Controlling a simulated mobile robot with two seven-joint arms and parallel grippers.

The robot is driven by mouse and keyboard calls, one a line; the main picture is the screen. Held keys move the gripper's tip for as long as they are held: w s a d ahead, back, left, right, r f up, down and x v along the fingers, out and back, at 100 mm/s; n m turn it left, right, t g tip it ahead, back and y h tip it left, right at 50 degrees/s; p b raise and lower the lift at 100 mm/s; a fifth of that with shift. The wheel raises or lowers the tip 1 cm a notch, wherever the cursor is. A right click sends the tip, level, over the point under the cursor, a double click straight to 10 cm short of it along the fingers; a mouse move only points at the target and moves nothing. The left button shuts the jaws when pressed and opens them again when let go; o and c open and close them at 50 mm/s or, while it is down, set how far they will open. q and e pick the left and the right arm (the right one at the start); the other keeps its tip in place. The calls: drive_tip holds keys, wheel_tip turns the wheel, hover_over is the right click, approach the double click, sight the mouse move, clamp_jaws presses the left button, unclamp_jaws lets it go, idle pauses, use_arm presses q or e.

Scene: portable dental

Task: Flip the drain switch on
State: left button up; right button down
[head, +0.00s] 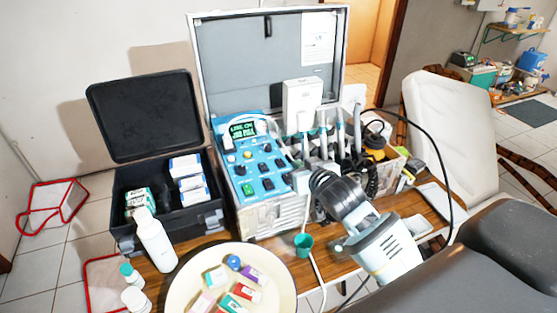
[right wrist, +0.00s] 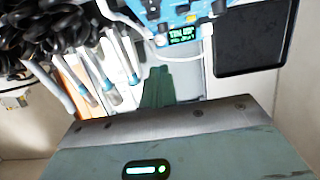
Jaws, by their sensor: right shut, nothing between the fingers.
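The blue control panel (head: 250,160) sits in the open metal case, with a lit green display (head: 242,129), knobs and several dark switches. One switch (head: 247,189) at its lower left looks green. The labels are too small to read, so I cannot tell which switch is the drain one. Part of the panel (right wrist: 165,12) and its display (right wrist: 183,38) show at the top of the right wrist view. My right gripper (head: 335,190) is right of the panel, in front of the hoses, apart from the switches. Its closed fingers (right wrist: 158,88) are empty. My left gripper is out of view.
Hoses and handpieces (head: 340,135) stand right of the panel, close to my right gripper. A black box (head: 165,215) is on the left. A round tray (head: 185,285), a white bottle (head: 153,240) and a teal cup (head: 303,244) are in front. A dark chair (head: 450,275) is at right.

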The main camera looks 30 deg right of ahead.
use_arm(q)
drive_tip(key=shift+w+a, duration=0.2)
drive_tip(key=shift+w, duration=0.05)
use_arm(e)
drive_tip(key=shift+w+r, duration=0.3)
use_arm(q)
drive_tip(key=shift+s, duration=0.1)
use_arm(e)
drive_tip(key=shift+s+d, duration=0.1)
hover_over(285, 171)
drive_tip(key=f, duration=0.3)
drive_tip(key=shift+s+b, duration=0.25)
drive_tip(key=shift+b, duration=0.1)
drive_tip(key=f, duration=0.3)
drive_tip(key=shift+w, duration=0.2)
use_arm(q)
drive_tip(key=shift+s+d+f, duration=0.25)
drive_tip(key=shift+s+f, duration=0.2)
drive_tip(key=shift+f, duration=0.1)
use_arm(e)
drive_tip(key=shift+f, duration=0.55)
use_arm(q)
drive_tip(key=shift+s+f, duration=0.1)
